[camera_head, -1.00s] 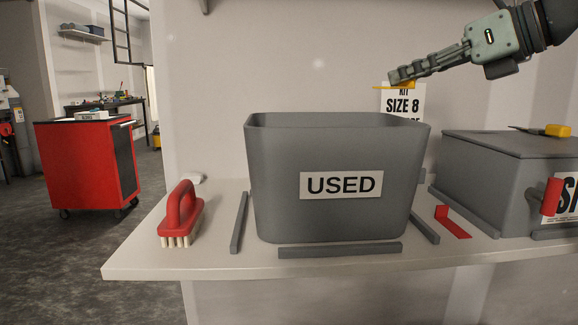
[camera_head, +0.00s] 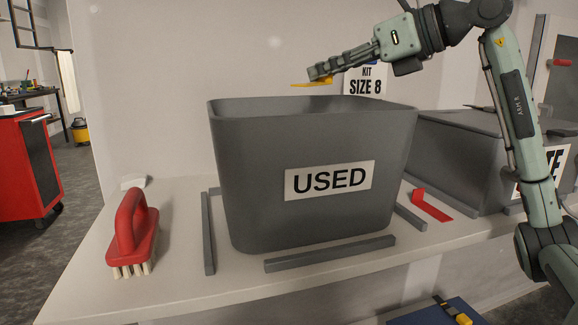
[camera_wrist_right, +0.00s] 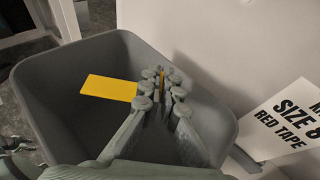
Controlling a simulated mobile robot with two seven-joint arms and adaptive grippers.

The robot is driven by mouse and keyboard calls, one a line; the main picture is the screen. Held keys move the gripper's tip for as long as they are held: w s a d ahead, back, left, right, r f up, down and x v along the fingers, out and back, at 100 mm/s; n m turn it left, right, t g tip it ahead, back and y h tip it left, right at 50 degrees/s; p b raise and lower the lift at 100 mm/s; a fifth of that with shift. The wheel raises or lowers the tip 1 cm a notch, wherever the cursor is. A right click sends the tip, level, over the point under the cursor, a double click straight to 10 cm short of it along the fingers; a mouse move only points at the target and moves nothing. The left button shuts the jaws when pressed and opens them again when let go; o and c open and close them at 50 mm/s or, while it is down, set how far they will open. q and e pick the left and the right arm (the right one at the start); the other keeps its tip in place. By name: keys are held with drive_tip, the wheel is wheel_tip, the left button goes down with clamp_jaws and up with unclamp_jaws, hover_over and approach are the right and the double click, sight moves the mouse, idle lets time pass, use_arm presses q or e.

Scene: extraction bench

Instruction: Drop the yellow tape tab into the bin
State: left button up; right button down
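The yellow tape tab (camera_head: 306,84) is in the fingertips of my right gripper (camera_head: 320,74), above the rim of the grey bin (camera_head: 245,170) marked USED. In the right wrist view the flat yellow tab (camera_wrist_right: 106,88) sticks out to the left of the fingers. A narrow yellow part shows between the fingertips of the right gripper (camera_wrist_right: 166,84), which are shut on it. Below them is the open inside of the bin (camera_wrist_right: 70,120).
Low grey strips (camera_head: 330,254) lie around the bin's foot. A red-handled brush (camera_head: 130,228) stands to the left. A bent red strip (camera_head: 430,206) and a lidded grey box (camera_head: 455,160) are to the right. A SIZE 8 sign (camera_head: 365,82) is on the wall behind.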

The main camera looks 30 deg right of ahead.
drive_tip(key=shift+f, duration=1.2)
drive_tip(key=c, duration=1.6)
unclamp_jaws()
drive_tip(key=shift+c, duration=0.2)
drive_tip(key=v, duration=1.2)
